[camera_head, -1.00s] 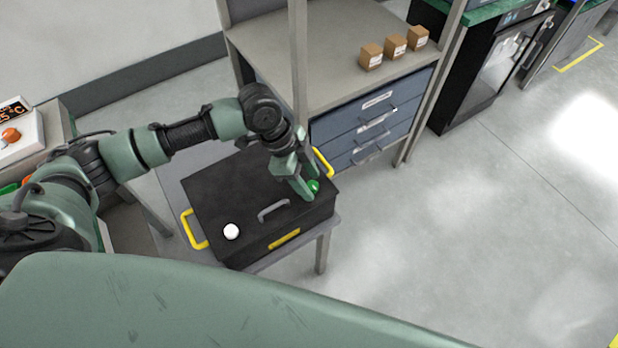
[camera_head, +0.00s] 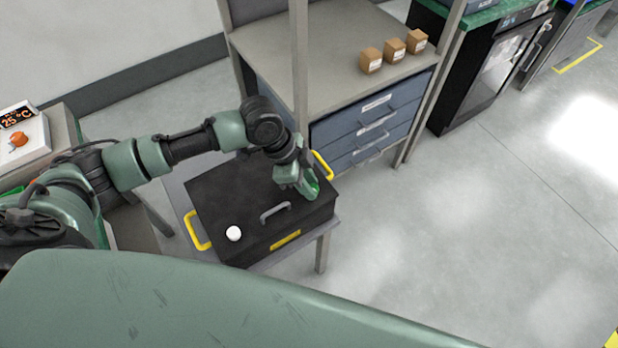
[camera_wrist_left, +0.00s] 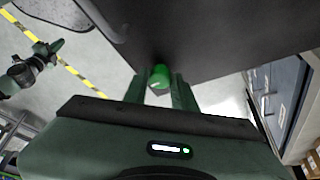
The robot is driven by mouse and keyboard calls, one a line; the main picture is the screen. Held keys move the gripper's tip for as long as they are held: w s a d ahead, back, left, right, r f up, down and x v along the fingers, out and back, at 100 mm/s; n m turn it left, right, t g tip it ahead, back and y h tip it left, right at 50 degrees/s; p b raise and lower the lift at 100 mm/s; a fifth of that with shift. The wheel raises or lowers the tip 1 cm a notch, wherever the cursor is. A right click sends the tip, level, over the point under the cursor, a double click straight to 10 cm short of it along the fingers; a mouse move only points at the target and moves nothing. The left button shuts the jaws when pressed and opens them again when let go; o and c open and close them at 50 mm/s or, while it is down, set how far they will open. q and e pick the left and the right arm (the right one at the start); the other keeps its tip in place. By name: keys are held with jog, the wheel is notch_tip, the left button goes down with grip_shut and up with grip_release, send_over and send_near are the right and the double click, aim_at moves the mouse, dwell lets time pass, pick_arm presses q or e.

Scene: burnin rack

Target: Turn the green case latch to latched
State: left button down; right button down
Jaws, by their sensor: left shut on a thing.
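The black case (camera_head: 235,190) sits on a small grey table, with yellow side handles, a grey lid handle (camera_head: 275,211) and a white round knob (camera_head: 234,233) on its top. The green latch is at the right part of the lid, mostly hidden by my gripper in the head view. In the left wrist view the green latch (camera_wrist_left: 158,77) shows between the fingertips, at the edge of the dark case. My left gripper (camera_head: 309,194) is shut on the green latch; it also shows in the left wrist view (camera_wrist_left: 159,90).
A rack with a grey shelf (camera_head: 310,55) and blue drawers (camera_head: 370,125) stands just behind the case; its upright post (camera_head: 299,70) is close to my left wrist. Several small brown boxes (camera_head: 394,51) are on the shelf. The floor at right is clear.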

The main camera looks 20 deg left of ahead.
pick_arm(q)
jog(key=n+t+y+p, duration=0.1)
jog(key=n+p, duration=0.3)
jog(key=p, duration=0.1)
jog(key=n+t+y+p, duration=0.1)
jog(key=n+p, duration=0.2)
jog(key=p, duration=0.2)
jog(key=n+t+p, duration=0.1)
jog(key=n+p, duration=0.3)
jog(key=p, duration=0.2)
jog(key=shift+s+d+r+n+y, duration=0.3)
jog(key=shift+s+d+y, duration=0.1)
jog(key=shift+d+f+n+y+p, duration=0.15)
jog(key=shift+n+y+p, duration=0.35)
jog(key=shift+n+p, duration=0.6)
jog(key=shift+w+f+n+t+y+p, duration=0.1)
jog(key=shift+n+t+y+p, duration=0.3)
jog(key=shift+n, duration=0.9)
jog(key=c, duration=1.1)
grip_release()
jog(key=shift+c, duration=0.2)
